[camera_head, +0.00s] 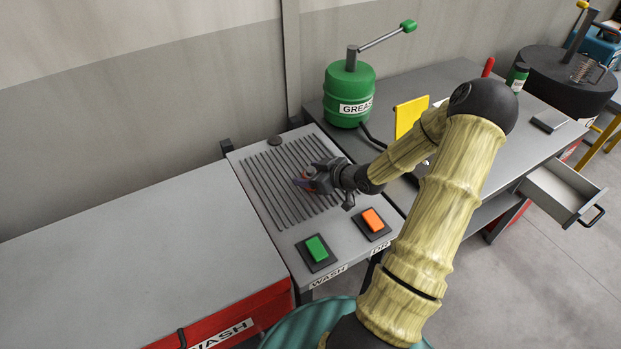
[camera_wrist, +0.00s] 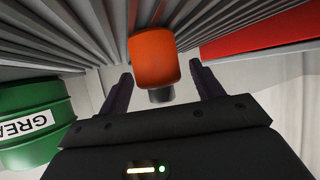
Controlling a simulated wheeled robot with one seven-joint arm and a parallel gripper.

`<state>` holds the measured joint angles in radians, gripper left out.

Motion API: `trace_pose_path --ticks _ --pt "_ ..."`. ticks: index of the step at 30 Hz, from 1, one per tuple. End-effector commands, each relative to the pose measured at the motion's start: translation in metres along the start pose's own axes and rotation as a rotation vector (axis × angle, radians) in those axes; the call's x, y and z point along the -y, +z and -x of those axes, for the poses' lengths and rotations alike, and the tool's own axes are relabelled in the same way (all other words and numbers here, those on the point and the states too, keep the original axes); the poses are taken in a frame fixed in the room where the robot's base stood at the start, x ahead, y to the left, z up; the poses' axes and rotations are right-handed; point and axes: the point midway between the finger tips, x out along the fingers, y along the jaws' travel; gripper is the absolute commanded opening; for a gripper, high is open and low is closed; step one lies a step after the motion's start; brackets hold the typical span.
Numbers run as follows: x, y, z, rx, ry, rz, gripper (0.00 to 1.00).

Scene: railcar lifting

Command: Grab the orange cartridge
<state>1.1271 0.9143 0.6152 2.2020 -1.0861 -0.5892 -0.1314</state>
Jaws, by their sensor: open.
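The orange cartridge (camera_wrist: 154,57) shows in the wrist view, in front of the ribbed grate, with a dark narrower end (camera_wrist: 160,95) toward my gripper. My gripper (camera_wrist: 160,82) is open, with one dark finger on each side of the cartridge's dark end. A clear gap shows on both sides, and I see no finger touching it. In the head view my gripper (camera_head: 306,183) is low over the ribbed grate (camera_head: 275,180). The cartridge is mostly hidden there by the gripper.
A green button (camera_head: 317,248) and an orange button (camera_head: 373,220) sit at the grate's front. A green grease drum (camera_head: 348,93) with a lever stands behind, right of the grate. A yellow plate (camera_head: 409,116) stands near my arm. A drawer (camera_head: 560,190) is open at right. The left tabletop (camera_head: 120,260) is bare.

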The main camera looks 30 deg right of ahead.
Motion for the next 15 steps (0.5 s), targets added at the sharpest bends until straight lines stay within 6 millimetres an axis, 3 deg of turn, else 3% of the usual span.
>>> trace_pose_path --ticks 15 --pt "-0.0001 0.0000 0.0000 0.000 0.000 0.000 0.66"
